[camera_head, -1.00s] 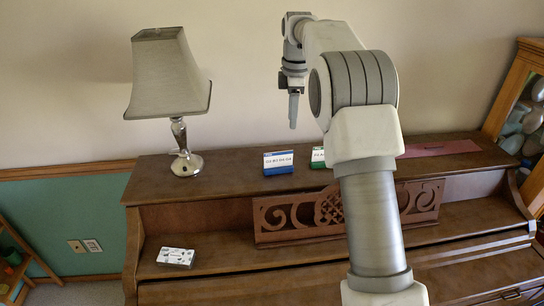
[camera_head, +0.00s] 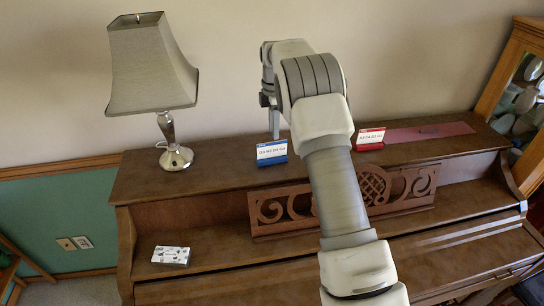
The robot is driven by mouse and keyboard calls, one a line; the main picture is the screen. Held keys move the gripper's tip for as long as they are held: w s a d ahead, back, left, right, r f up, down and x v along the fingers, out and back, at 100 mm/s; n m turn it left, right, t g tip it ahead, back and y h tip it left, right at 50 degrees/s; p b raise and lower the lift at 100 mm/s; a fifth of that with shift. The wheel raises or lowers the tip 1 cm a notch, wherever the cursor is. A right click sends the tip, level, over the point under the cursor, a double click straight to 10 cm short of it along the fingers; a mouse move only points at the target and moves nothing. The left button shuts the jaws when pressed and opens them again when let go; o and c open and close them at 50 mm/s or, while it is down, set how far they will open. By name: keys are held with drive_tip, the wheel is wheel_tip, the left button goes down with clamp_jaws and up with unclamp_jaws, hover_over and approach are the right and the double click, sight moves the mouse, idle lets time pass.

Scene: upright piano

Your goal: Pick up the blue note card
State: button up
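A red note card (camera_head: 370,138) stands right of my arm. A lamp (camera_head: 170,90) stands to the left on the piano top (camera_head: 215,165). A red mat (camera_head: 430,132) lies at the right. A small patterned box (camera_head: 171,255) lies on the lower ledge.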

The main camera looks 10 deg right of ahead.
sight(272, 156)
wheel_tip(272, 156, down, 3)
drive_tip(key=shift+w+a+f+p, duration=0.15)
drive_tip(key=shift+f+p, duration=0.3)
drive_tip(key=shift+f, duration=0.9)
drive_tip(key=shift+w+a+f+p, duration=0.1)
drive_tip(key=shift+f+p, duration=0.35)
drive_tip(key=shift+f, duration=0.85)
clamp_jaws()
